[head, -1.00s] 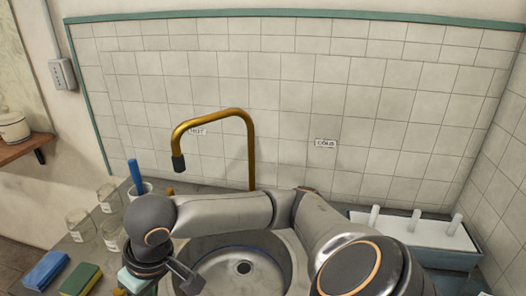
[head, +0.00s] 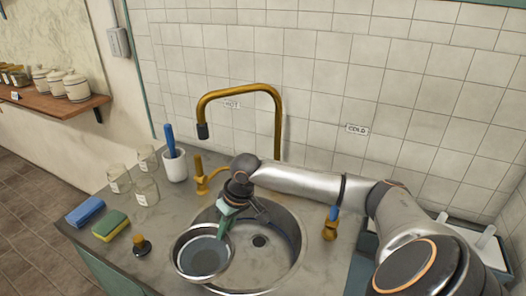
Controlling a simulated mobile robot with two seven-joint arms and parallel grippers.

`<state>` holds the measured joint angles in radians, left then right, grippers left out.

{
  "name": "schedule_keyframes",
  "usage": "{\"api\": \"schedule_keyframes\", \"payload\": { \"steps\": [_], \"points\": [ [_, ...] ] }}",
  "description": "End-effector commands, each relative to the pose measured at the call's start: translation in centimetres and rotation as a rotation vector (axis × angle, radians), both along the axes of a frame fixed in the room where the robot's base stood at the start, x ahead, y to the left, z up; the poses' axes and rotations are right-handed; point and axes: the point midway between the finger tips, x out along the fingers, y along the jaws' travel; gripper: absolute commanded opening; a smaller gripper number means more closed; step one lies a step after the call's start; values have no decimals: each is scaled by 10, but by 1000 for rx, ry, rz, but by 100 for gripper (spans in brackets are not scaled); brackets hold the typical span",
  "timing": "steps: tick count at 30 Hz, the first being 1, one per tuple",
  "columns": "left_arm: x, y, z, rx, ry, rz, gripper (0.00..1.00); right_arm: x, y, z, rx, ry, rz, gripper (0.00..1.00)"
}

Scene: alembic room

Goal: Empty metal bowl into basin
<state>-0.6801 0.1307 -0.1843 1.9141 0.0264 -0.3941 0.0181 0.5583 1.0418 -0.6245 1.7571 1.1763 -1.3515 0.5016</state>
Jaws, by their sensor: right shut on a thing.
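The metal bowl (head: 183,268) is round and silvery, with a grey-blue content or inner surface that I cannot tell apart. It is at the left front side of the round metal basin (head: 283,272), partly over its rim, and looks close to level. The basin's drain (head: 260,240) shows to the right of the bowl. My right gripper (head: 224,227) reaches in from the right, above the basin, and is shut at the bowl's far right rim. The wrist hides part of the basin. My left gripper is out of view.
A brass faucet (head: 278,115) arches behind the basin. Brass taps (head: 201,178) and (head: 330,228) flank it. Glass jars (head: 146,191), a white cup (head: 174,166) with a blue-handled tool, a blue sponge (head: 86,211) and a green-yellow sponge (head: 110,226) stand left. A small brass-and-black knob (head: 141,246) is near the bowl.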

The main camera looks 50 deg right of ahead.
Motion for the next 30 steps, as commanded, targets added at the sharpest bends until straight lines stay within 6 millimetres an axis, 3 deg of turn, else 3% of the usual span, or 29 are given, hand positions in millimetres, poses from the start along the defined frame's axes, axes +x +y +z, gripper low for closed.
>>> {"api": "schedule_keyframes", "payload": {
  "steps": [1,6,12,19,25,30],
  "points": [
    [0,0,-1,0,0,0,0,4,-22,-11,3,4,-21,0],
    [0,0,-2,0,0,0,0,9,-84,-39,16,1,-57,0],
    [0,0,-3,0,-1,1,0,6,-131,-56,26,-2,-82,0],
    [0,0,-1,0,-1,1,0,3,-147,-59,14,-6,-84,0],
    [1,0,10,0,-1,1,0,1,-141,-47,-74,-37,-78,0],
    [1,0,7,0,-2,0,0,0,-134,-36,-194,-77,-76,0]
  ]
}}
